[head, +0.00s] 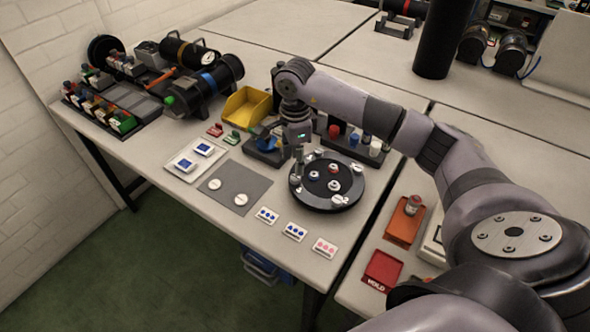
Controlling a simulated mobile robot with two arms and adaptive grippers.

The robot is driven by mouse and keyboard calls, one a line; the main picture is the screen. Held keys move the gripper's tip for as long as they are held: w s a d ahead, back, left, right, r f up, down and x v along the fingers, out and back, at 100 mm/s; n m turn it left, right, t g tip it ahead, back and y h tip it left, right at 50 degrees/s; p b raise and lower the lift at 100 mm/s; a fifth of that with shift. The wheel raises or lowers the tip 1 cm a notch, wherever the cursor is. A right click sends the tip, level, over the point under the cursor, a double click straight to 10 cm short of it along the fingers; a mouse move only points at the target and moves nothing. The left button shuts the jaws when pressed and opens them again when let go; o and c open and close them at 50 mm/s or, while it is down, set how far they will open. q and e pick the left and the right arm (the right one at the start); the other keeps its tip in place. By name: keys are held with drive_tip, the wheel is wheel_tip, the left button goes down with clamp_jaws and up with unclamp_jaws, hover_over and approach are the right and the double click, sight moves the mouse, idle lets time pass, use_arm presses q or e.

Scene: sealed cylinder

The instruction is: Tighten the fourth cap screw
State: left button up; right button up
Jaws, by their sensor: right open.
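A round black disc (327,182) with a grey rim stands on the table. Several light, screw-like round pieces sit on it, one near its middle (334,185) and one at its front right (339,199). I cannot tell which is the fourth cap screw or how tight any of them is. My right gripper (299,158) points down over the disc's back left edge. It is open; its fingers are small and dark here, and I cannot tell whether they touch a screw. My left gripper is out of view.
Behind the disc stand a yellow bin (246,106) and a dark rack (355,146). A grey mat (235,188) lies left, small cards (294,232) in front. Red tray (382,270) and orange tray (404,222) lie right. Dark cylinders (205,88) lie back left.

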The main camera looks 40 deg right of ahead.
sight(295, 177)
wheel_tip(295, 177, down, 4)
drive_tip(key=shift+s+f+p, duration=0.1)
drive_tip(key=shift+f+p, duration=0.05)
drive_tip(key=shift+p, duration=0.15)
drive_tip(key=shift+f, duration=0.6)
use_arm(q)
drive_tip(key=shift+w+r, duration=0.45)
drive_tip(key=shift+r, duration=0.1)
use_arm(e)
clamp_jaws()
